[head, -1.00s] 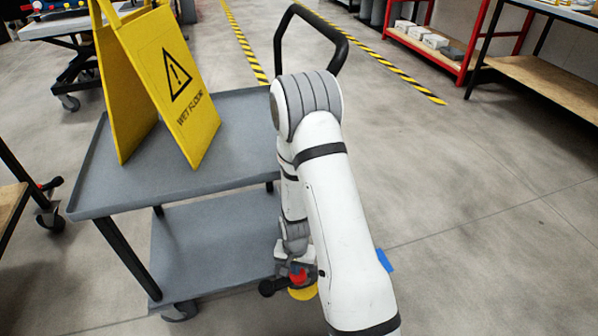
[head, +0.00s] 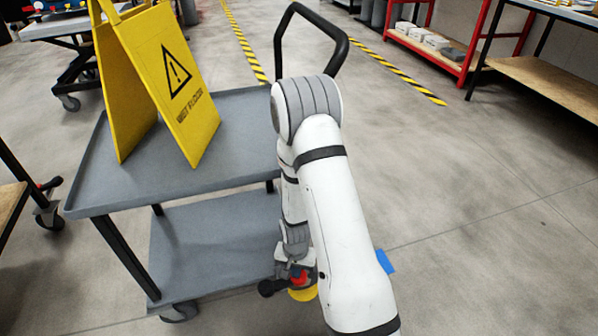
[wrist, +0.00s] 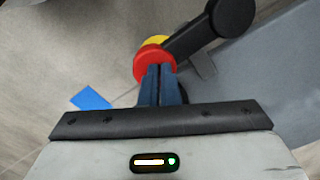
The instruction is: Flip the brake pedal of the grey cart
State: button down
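The grey cart (head: 110,197) stands at the left with a flat top and a lower shelf (head: 215,245). At its near right lower corner is a red part (head: 299,276), which looks like the brake pedal, above a yellow disc (head: 303,294). In the wrist view the red part (wrist: 152,58) is round, with yellow behind it and a black bar (wrist: 195,38) running to the upper right. My gripper (wrist: 160,72) is shut, its blue fingers together and overlapping the red part. I cannot tell whether they touch it. My arm hides part of the cart in the head view.
A yellow wet-floor sign (head: 165,80) stands on the cart top. The cart's black handle (head: 312,22) rises behind my arm. A blue floor patch (head: 386,262) lies right of my arm. The floor at right is clear, with benches behind.

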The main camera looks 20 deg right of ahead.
jog(key=shift+f+b, duration=0.3)
jog(key=shift+f, duration=0.2)
jog(key=shift+r, duration=0.15)
jog(key=shift+r+p, duration=2.7)
jog(key=shift+r, duration=0.75)
jog(key=shift+f, duration=0.1)
